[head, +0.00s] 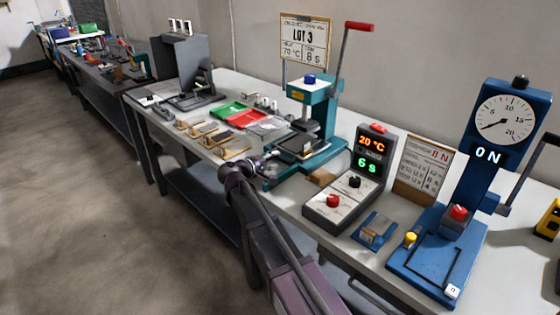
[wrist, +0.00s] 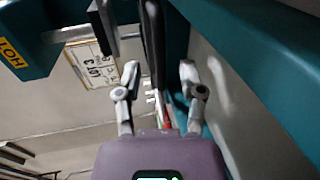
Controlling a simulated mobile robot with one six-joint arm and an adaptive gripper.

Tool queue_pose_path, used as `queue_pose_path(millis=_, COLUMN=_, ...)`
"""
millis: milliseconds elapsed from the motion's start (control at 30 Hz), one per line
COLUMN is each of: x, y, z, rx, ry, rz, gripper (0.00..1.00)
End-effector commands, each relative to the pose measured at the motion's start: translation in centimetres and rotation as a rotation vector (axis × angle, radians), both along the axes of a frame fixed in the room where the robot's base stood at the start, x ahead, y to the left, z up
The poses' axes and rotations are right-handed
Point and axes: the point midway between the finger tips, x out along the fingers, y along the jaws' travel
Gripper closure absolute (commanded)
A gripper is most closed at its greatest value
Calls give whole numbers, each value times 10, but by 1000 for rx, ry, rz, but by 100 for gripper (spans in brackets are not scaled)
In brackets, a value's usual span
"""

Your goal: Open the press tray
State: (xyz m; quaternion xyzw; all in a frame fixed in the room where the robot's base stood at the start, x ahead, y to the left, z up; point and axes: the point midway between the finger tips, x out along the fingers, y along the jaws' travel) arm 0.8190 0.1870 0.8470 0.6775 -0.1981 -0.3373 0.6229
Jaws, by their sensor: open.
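The teal press (head: 315,110) stands on the bench in the head view, with a red-gripped lever raised on its right. Its dark tray (head: 303,147) sits low, under the press head. My gripper (head: 268,163) is at the front left of the press base, close to the tray's front; the head view does not show whether they touch. In the wrist view my gripper (wrist: 160,85) is open, with a dark bar (wrist: 152,45) running up between and beyond its fingers. I cannot tell if the bar is the tray's handle. The teal press head with a "HOT" label (wrist: 12,55) is at upper left.
A control box (head: 350,190) with displays reading 20 °C and 6 s stands right of the press. A blue gauge stand (head: 440,245) is further right. Red and green trays (head: 245,117) and small frames lie left. A "LOT 3" card (head: 305,40) reads 70 °C, 8 s.

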Motion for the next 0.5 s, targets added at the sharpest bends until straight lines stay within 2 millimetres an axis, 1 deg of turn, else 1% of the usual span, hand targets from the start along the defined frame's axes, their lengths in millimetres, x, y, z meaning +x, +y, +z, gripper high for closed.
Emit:
queue_pose_path(millis=33, x=6, y=-5, z=-3, rx=0, ry=0, rz=-1, gripper=49)
queue_pose_path(millis=200, x=18, y=-17, z=-6, rx=1, ry=-1, rz=0, gripper=49)
queue_pose_path(millis=500, x=24, y=-24, z=-7, rx=0, ry=0, rz=0, gripper=49)
